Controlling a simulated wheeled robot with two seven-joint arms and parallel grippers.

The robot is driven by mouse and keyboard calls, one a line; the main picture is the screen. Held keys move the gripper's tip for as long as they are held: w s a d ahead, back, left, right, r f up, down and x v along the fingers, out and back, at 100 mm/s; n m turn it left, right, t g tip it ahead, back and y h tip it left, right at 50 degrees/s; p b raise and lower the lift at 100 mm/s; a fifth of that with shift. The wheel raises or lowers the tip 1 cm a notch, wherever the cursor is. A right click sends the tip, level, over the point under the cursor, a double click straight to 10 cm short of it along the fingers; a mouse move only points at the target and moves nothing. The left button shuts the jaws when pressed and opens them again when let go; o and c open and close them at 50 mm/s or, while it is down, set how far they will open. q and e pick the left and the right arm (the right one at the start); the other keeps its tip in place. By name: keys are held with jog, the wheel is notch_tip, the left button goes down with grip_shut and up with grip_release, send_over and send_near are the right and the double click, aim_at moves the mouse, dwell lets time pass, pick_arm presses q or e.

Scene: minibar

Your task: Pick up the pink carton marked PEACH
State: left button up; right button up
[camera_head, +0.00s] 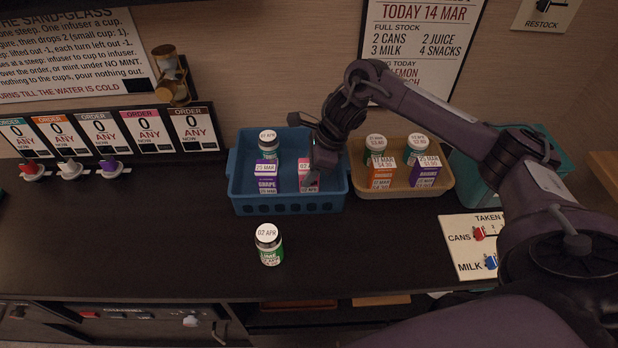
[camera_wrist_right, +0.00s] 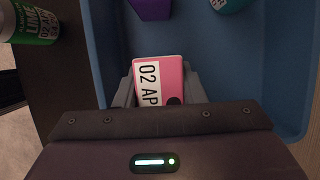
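A pink carton (camera_head: 308,176) with a white date label stands in the blue crate (camera_head: 290,208), right of a purple-topped carton. Its name is too small and partly covered to read. My right gripper (camera_head: 325,160) is down over the crate at this carton. In the right wrist view, the pink top (camera_wrist_right: 160,80) marked "02 AP" sits between the two grey fingers of my right gripper (camera_wrist_right: 160,88). The fingers are close against its sides, and I cannot tell whether they press on it. My left gripper is not in view.
The purple carton (camera_head: 266,178) and a round container (camera_head: 268,143) share the crate. A tan tray (camera_head: 400,190) with cartons and cans stands to the right. A green-labelled jar (camera_head: 268,245) stands in front. The dark counter at left is largely clear.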

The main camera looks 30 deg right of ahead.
jog(key=c, duration=0.5)
jog(key=shift+r, duration=0.15)
jog(key=shift+c, duration=0.2)
